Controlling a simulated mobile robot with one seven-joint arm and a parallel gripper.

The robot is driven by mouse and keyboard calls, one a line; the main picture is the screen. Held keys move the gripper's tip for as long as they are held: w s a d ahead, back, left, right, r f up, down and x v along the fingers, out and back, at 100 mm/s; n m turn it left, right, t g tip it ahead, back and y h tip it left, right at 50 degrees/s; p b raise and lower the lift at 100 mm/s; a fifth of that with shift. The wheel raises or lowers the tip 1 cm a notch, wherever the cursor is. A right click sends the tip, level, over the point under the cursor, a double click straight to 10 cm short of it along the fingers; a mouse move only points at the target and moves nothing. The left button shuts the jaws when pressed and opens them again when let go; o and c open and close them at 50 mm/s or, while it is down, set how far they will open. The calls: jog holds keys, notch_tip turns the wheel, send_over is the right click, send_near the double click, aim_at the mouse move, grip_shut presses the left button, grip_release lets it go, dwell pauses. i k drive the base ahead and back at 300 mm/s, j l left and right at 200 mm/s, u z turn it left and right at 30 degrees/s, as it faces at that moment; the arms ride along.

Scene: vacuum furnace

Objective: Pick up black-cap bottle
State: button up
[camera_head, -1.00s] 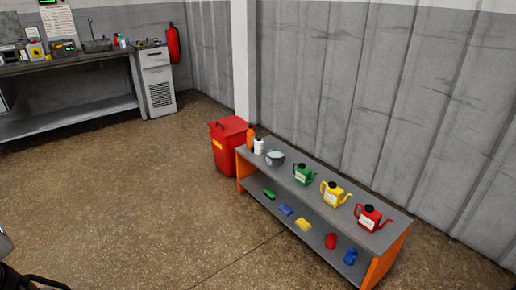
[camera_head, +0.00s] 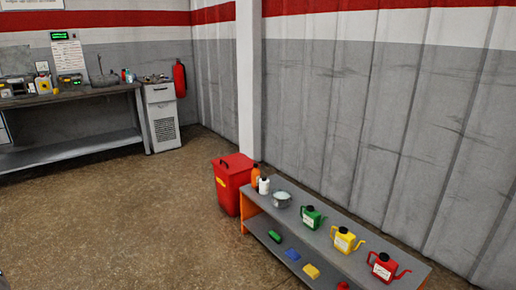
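A small white bottle (camera_head: 263,186) with a dark cap stands upright at the far left end of the low bench (camera_head: 348,256). It is the closest match to the black-cap bottle, though it is small in the picture. An orange bottle (camera_head: 255,175) stands right behind it, partly hidden by it. A grey pot (camera_head: 281,199) stands just to its right. My gripper is not in view, and nothing touches the white bottle.
Green (camera_head: 312,217), yellow (camera_head: 345,240) and red (camera_head: 385,267) spouted cans share the bench top. A red bin (camera_head: 233,182) stands beyond the bench's left end. Coloured blocks lie on the lower shelf. The brown floor at left is open, up to a workbench (camera_head: 75,95).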

aim_at(263, 182)
jog(key=i+j+u, duration=0.1)
jog(key=i, duration=1.8)
jog(key=i+j+u, duration=0.1)
jog(key=i, duration=1.75)
